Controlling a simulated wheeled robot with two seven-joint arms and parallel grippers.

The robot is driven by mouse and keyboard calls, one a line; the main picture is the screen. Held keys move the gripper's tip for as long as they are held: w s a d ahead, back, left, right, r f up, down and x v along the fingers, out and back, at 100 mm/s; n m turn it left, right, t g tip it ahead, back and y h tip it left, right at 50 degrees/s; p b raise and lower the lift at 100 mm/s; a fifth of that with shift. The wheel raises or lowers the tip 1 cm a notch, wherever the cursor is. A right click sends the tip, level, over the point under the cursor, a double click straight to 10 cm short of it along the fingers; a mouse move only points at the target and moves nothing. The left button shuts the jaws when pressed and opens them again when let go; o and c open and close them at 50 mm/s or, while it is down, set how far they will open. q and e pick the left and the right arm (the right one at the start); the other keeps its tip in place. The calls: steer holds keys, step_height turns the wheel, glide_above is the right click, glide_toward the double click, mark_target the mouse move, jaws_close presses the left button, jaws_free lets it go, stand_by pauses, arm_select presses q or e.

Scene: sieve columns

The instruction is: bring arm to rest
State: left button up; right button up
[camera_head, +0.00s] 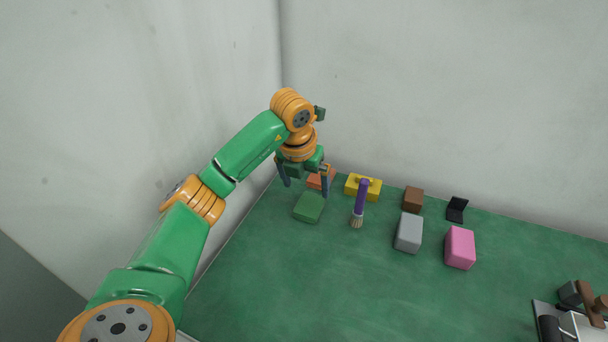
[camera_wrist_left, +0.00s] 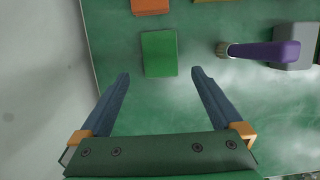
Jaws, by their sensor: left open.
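My left arm comes in from the left in the head view, and its gripper (camera_head: 305,188) hangs over the far left part of the green table (camera_head: 300,280). The gripper is open, with nothing between its fingers. In the left wrist view the two blue-grey fingers (camera_wrist_left: 160,80) are spread wide, with a green block (camera_wrist_left: 159,53) lying beyond the fingertips, apart from them. The green block (camera_head: 309,207) also shows in the head view, just below the gripper. My right gripper is not in view.
A purple-handled brush (camera_head: 361,205) stands near a yellow block (camera_head: 363,187). An orange block (camera_head: 319,180) is partly behind the gripper. Brown (camera_head: 413,199), grey (camera_head: 409,232) and pink (camera_head: 460,247) blocks lie rightward, by a small black object (camera_head: 457,209). Walls bound the left and back. The front middle is clear.

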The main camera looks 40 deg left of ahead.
arm_select(q)
steer(key=v, duration=0.4)
